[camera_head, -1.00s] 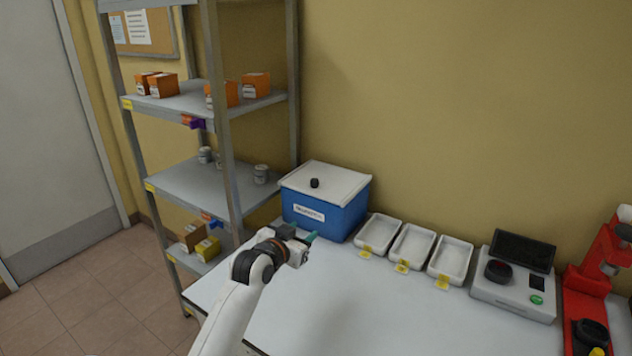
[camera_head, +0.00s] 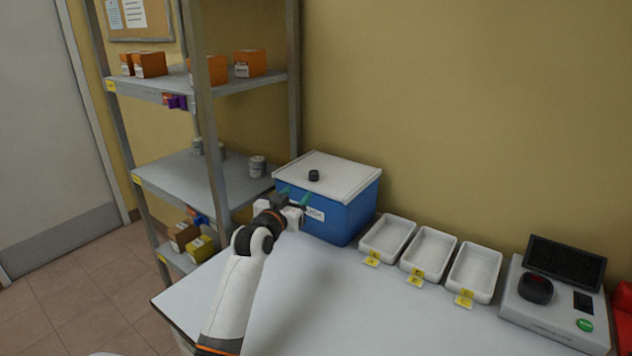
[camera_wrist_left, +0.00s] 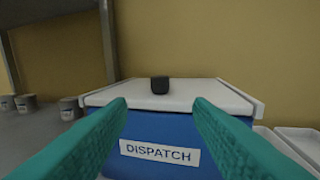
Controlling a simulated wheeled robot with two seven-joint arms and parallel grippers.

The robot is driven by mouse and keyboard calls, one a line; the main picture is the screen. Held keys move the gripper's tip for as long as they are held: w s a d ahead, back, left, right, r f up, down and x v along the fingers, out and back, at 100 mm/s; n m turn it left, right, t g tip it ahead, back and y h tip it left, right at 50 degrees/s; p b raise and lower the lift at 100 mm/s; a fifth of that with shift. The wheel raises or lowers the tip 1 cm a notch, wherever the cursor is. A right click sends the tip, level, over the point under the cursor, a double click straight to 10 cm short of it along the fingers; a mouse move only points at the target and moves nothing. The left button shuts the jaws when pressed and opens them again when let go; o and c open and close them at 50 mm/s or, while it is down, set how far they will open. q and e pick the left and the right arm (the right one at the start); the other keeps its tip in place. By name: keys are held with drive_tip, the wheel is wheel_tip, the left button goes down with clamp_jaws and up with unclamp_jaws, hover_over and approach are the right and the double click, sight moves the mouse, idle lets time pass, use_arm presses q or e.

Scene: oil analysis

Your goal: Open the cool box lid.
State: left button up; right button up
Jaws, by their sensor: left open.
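The cool box (camera_head: 340,222) is blue with a white lid (camera_head: 335,170) that lies shut on top. A small black knob (camera_head: 314,175) stands on the lid. The box stands at the back left of the table, against the wall. My left gripper (camera_head: 294,197) is open and empty in front of the box, its teal fingers pointing toward the front face. In the left wrist view the fingers (camera_wrist_left: 160,135) are spread either side of a label (camera_wrist_left: 160,152) reading DISPATCH, with the knob (camera_wrist_left: 160,85) above and beyond them. My right gripper is not in view.
Three white trays (camera_head: 387,238) with yellow tags stand right of the box. A grey device (camera_head: 555,305) with a dark screen is farther right. A metal shelf (camera_head: 190,180) with orange boxes and jars stands close on the left. The table front (camera_head: 340,310) is clear.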

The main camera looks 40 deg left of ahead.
sight(312, 177)
use_arm(q)
drive_tip(key=x, duration=1.1)
drive_tip(key=shift+w+a+r+p, duration=0.1)
drive_tip(key=shift+w+r+p, duration=0.1)
drive_tip(key=shift+p, duration=0.15)
drive_tip(key=shift+c, duration=0.6)
clamp_jaws()
